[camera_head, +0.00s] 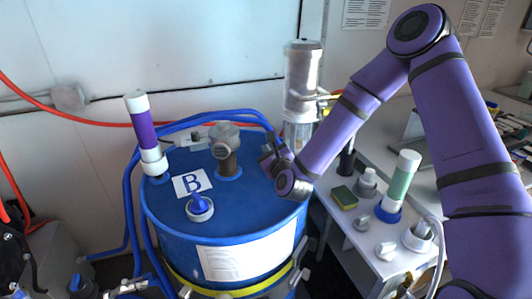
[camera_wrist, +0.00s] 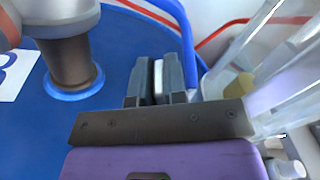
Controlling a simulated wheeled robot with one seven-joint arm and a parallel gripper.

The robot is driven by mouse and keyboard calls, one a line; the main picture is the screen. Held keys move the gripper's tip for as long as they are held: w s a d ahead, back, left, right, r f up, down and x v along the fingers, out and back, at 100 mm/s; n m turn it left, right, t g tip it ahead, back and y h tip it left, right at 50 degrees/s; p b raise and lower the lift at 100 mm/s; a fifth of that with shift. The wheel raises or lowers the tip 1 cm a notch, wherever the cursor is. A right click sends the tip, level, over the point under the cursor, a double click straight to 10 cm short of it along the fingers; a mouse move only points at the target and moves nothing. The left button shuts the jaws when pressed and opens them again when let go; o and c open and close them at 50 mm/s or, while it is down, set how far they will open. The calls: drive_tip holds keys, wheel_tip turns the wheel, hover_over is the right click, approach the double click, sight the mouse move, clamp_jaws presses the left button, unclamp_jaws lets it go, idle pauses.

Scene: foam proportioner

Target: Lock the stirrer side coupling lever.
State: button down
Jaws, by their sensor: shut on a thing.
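The blue drum (camera_head: 218,225) marked B stands at the centre of the head view. The stirrer fitting (camera_head: 227,155), a grey-brown column with a pale cap, rises from its lid; it also shows in the wrist view (camera_wrist: 70,62). My gripper (camera_head: 272,158) is low over the lid's right side, right of this fitting. In the wrist view my gripper's fingers (camera_wrist: 160,80) are shut on a thin pale piece (camera_wrist: 158,76), which looks like the coupling lever. Most of it is hidden between the fingers. Whether the lever is locked cannot be told.
A blue hose (camera_head: 205,119) arches over the lid, close beside the fingers. A clear cylinder (camera_head: 303,80) stands behind my gripper. A purple-and-white tube (camera_head: 145,135) stands on the drum's left. A side table (camera_head: 345,225) at right holds caps, a sponge and a green tube.

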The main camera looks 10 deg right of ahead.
drive_tip(key=shift+d+m, duration=0.2)
drive_tip(key=shift+m, duration=0.2)
drive_tip(key=c, duration=1.2)
unclamp_jaws()
drive_tip(key=shift+r, duration=0.1)
drive_tip(key=shift+o, duration=0.2)
drive_tip(key=s+d, duration=0.2)
drive_tip(key=s, duration=0.8)
drive_tip(key=shift+s, duration=0.3)
drive_tip(key=shift+d, duration=0.1)
